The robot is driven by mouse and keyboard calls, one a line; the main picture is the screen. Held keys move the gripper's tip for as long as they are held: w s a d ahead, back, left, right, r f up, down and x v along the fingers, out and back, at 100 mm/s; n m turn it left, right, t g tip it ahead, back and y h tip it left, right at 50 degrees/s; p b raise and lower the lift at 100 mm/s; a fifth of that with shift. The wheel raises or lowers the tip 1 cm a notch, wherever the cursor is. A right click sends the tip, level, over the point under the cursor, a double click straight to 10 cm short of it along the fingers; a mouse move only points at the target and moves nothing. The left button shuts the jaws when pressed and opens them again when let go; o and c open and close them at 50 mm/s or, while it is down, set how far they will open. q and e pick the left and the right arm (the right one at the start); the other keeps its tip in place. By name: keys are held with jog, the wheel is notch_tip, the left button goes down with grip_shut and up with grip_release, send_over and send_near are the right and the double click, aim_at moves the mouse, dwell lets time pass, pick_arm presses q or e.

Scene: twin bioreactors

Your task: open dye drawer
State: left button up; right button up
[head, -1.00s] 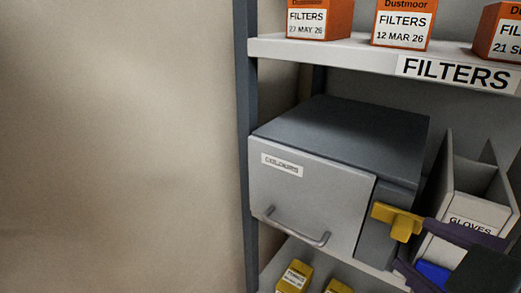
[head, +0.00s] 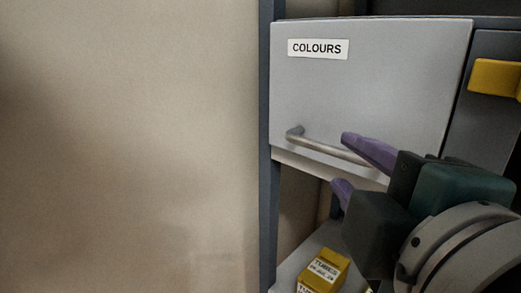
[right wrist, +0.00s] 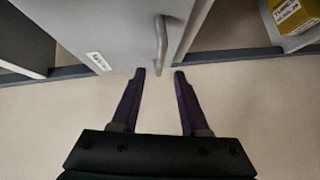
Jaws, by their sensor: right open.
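The dye drawer (head: 375,85) has a grey front labelled "COLOURS" and looks closed in the head view. Its metal bar handle (head: 325,147) runs along the lower part of the front; the right end is hidden behind my right gripper. My right gripper (head: 342,161) is open, with purple fingers, just in front of the handle. In the right wrist view the handle (right wrist: 161,45) lies ahead of the open fingertips (right wrist: 159,72), roughly in line with the gap between them. Nothing is between the fingers. My left gripper is not in view.
A yellow latch-like piece (head: 497,77) sits on the panel right of the drawer. A yellow "TUBES" box (head: 323,271) stands on the shelf below. A dark shelf post (head: 265,200) borders the drawer on the left, with bare wall beyond.

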aim_at(333, 152)
jog(key=w, duration=0.4)
jog(key=w+f+b, duration=0.1)
jog(key=w, duration=0.2)
grip_shut()
dwell(1.3)
